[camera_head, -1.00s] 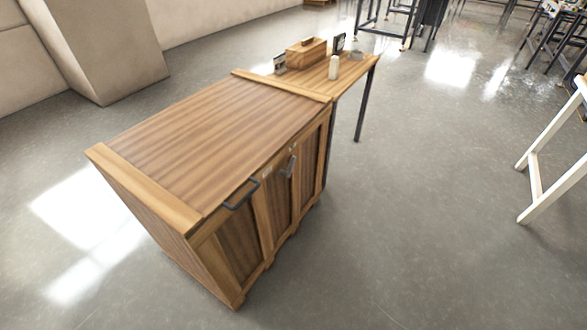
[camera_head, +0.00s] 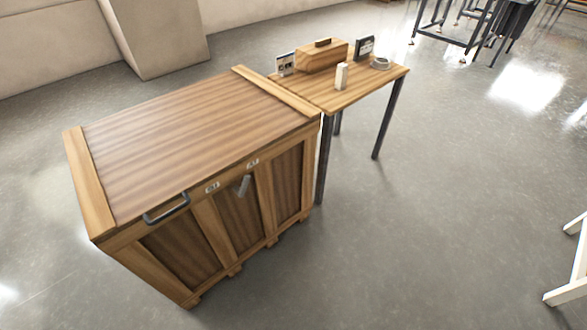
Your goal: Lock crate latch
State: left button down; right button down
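A large wooden crate (camera_head: 190,125) with a shut striped lid stands left of the middle in the head view. A dark bar handle (camera_head: 166,209) sits at the lid's front edge, toward the left. A grey latch lever (camera_head: 243,185) hangs tilted on the middle of the front face. Small metal plates (camera_head: 212,188) and (camera_head: 253,163) show near the lid's front edge on either side of the lever. Whether the lever is engaged cannot be told. Neither of my grippers is in view.
A small wooden table (camera_head: 365,92) stands right behind the crate, with a wooden box (camera_head: 321,58), a white cylinder (camera_head: 341,76) and small items on it. A white wooden frame (camera_head: 572,275) is at the right edge. Grey floor before the crate is clear.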

aim_at(240, 192)
jog(key=i+l+u, duration=0.1)
jog(key=l, duration=0.5)
jog(key=i+l+u, duration=0.1)
jog(key=l, duration=0.5)
jog(key=i+l+u, duration=0.1)
jog(key=l, duration=0.5)
jog(key=i, duration=0.05)
